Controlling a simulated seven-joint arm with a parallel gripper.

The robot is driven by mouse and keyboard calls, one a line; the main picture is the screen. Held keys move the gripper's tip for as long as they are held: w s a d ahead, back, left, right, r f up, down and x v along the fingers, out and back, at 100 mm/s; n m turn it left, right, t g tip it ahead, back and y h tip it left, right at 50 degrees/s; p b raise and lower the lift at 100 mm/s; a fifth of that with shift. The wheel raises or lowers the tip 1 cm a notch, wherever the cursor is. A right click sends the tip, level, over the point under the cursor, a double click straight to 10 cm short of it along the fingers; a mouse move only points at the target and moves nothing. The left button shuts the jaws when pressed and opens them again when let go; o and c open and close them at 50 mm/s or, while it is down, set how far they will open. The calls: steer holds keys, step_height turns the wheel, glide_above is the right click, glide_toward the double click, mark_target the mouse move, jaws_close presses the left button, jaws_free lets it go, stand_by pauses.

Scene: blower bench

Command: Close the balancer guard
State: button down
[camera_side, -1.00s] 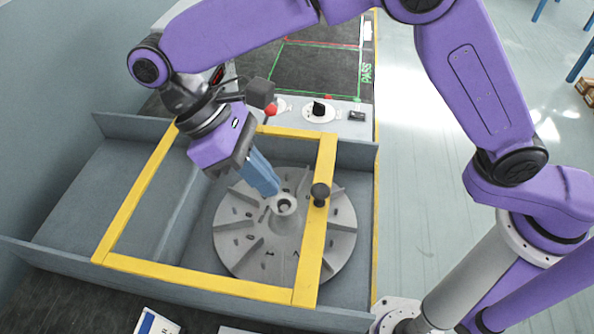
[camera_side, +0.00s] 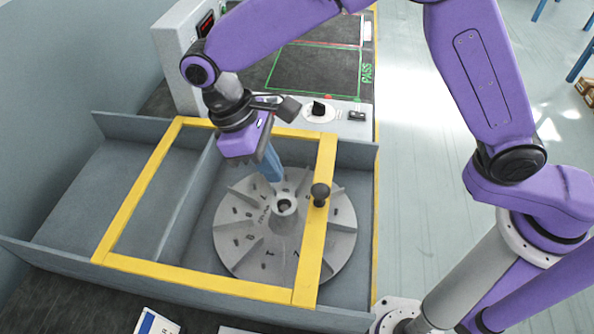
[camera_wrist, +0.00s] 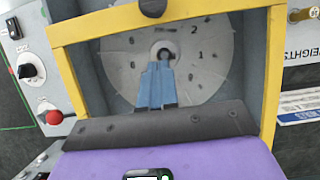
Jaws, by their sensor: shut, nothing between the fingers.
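The balancer guard is a yellow frame (camera_side: 128,207) lying across the grey box, with a black knob (camera_side: 320,191) on its right bar. That bar crosses over the slotted grey rotor disc (camera_side: 232,240), and part of the disc shows to the right of it. The guard (camera_wrist: 270,75) and knob (camera_wrist: 152,8) also show in the wrist view. My gripper (camera_side: 273,177) has blue fingers, shut and empty, pointing down within the frame's opening near the rotor hub. The knob is to their right, apart from them. The fingers (camera_wrist: 162,70) appear in front of the disc in the wrist view.
The grey box (camera_side: 65,190) has raised walls and a divider. Behind it stands a control panel with a black dial (camera_side: 318,108) and a red knob (camera_wrist: 53,117). A green-outlined PASS area (camera_side: 315,70) lies beyond. Open floor lies to the right.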

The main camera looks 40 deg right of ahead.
steer(key=shift+s+d+f, duration=0.3)
steer(key=shift+s+d, duration=0.2)
steer(key=shift+s+d+f, duration=0.25)
steer(key=shift+s+d, duration=0.8)
steer(key=shift+s, duration=0.05)
steer(key=s+d, duration=0.7)
steer(key=shift+d, duration=0.15)
steer(key=shift+s, duration=0.15)
